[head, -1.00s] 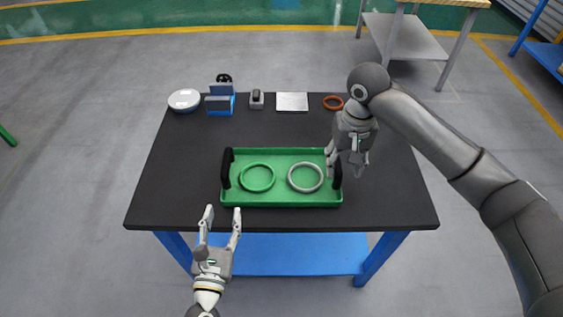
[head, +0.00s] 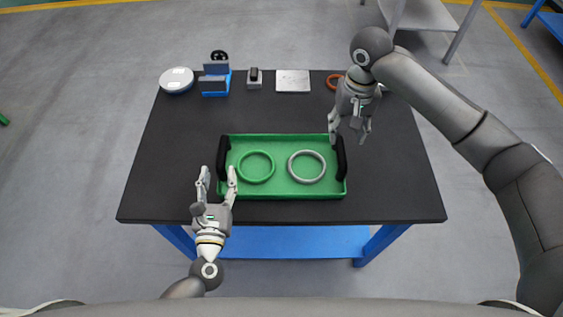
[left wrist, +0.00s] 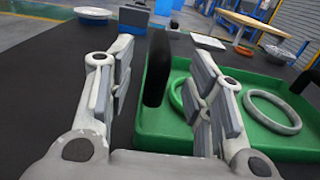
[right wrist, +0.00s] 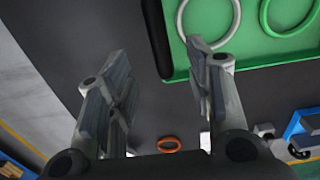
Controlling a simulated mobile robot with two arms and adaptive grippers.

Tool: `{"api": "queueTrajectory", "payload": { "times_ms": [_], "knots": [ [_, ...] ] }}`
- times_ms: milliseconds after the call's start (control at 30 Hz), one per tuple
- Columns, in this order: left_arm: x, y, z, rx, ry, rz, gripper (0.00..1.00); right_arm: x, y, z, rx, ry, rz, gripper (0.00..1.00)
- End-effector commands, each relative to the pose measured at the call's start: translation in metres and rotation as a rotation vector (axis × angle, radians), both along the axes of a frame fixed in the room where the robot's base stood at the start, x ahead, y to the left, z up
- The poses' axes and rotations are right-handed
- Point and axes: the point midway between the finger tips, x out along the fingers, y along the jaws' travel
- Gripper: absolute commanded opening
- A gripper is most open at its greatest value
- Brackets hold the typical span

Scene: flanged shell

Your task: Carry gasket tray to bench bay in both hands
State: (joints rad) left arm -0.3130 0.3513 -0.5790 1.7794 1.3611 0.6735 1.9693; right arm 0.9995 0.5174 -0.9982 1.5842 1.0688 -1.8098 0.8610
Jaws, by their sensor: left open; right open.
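A green gasket tray (head: 282,192) with black end handles lies on the dark bench top. It holds a green ring (head: 257,180) on the left and a grey ring (head: 307,180) on the right. My left gripper (head: 217,176) is open at the tray's left end; in the left wrist view the left black handle (left wrist: 157,68) shows beyond and between its open fingers (left wrist: 160,95). My right gripper (head: 349,130) is open just above the tray's right handle (head: 341,158). In the right wrist view that handle (right wrist: 156,40) lies ahead of the open fingers (right wrist: 155,75). Neither gripper visibly touches the tray.
Along the bench's back edge are a white round dish (head: 177,80), a blue fixture (head: 215,80), a small grey device (head: 255,79), a metal plate (head: 293,82) and an orange ring (head: 333,81). The black bench top (head: 170,140) is clear left of the tray.

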Motion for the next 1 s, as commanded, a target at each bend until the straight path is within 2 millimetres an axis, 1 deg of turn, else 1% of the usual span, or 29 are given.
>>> {"api": "queueTrajectory", "payload": {
  "times_ms": [33, 200, 300, 433, 600, 900, 1000],
  "knots": [
    [0.011, 0.0, 0.001, -0.001, -0.003, 0.001, 0.47, -0.001, -0.001, -0.011, -0.002, 0.005, -0.002, 0.47],
    [0.043, 0.0, 0.001, 0.0, -0.004, 0.001, 0.47, -0.001, -0.001, -0.042, -0.002, 0.005, -0.001, 0.47],
    [0.059, 0.0, 0.001, 0.0, -0.003, 0.001, 0.47, -0.001, 0.0, -0.058, -0.001, 0.003, 0.0, 0.47],
    [0.074, 0.0, 0.0, -0.001, -0.001, 0.001, 0.47, -0.001, 0.0, -0.074, -0.001, 0.004, 0.0, 0.47],
    [0.083, 0.0, 0.0, -0.001, 0.0, -0.001, 0.47, 0.0, 0.0, -0.083, -0.001, 0.001, -0.001, 0.47],
    [0.085, 0.0, 0.0, -0.001, 0.0, 0.0, 0.47, 0.0, 0.0, -0.085, 0.0, 0.001, 0.0, 0.47],
    [0.084, 0.0, 0.0, -0.001, 0.0, 0.0, 0.34, 0.0, 0.0, -0.085, 0.0, 0.001, 0.0, 0.34]
  ]
}}
